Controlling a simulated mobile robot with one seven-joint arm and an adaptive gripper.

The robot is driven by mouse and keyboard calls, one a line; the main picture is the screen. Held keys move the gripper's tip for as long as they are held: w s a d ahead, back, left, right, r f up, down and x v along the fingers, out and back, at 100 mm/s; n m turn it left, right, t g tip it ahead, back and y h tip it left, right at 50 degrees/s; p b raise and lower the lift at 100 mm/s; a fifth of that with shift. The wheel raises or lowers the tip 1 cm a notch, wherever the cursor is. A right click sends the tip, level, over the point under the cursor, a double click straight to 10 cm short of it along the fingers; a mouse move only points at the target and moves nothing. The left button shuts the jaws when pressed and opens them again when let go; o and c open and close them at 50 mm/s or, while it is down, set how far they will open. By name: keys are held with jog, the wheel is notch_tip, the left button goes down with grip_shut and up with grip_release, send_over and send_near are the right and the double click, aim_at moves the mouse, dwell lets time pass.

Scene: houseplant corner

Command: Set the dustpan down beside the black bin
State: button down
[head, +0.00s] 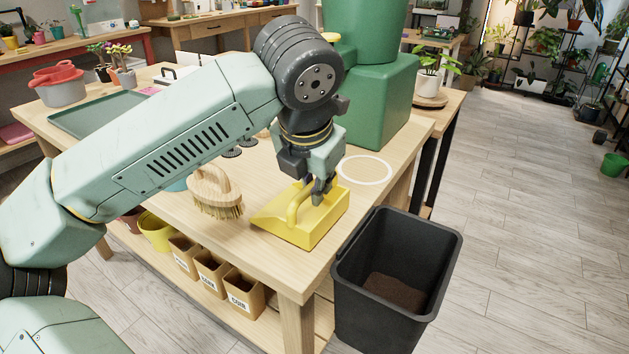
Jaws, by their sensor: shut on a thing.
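The yellow dustpan (314,229) is at the front right corner of the wooden table (270,262), with its loop handle upward. My gripper (321,196) is above it, with its fingers at the handle, shut on the dustpan. I cannot tell whether the dustpan's underside touches the tabletop or is just above it. The black bin (440,262) stands on the floor to the right of the table corner, open at the top, with dark soil in its bottom. The fingers partly hide the handle.
A wooden brush (213,190) is on the table left of the dustpan. A white ring (365,170) marks the tabletop behind it. A large green container (377,100) stands at the back right. Labelled boxes (243,290) sit on the lower shelf. The floor (530,200) on the right is clear.

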jog(key=shift+f, duration=0.1)
jog(key=shift+f+b, duration=0.25)
jog(key=shift+b, duration=0.1)
jog(key=c, duration=1.6)
grip_release()
jog(key=shift+r, duration=0.1)
jog(key=shift+c, duration=0.2)
jog(key=shift+s+r+p, duration=0.1)
jog(key=shift+r+p, duration=0.25)
jog(key=shift+r, duration=0.05)
jog(key=v, duration=1.1)
jog(key=shift+s+r, duration=0.2)
jog(key=shift+r, duration=0.05)
jog(key=shift+a, duration=0.1)
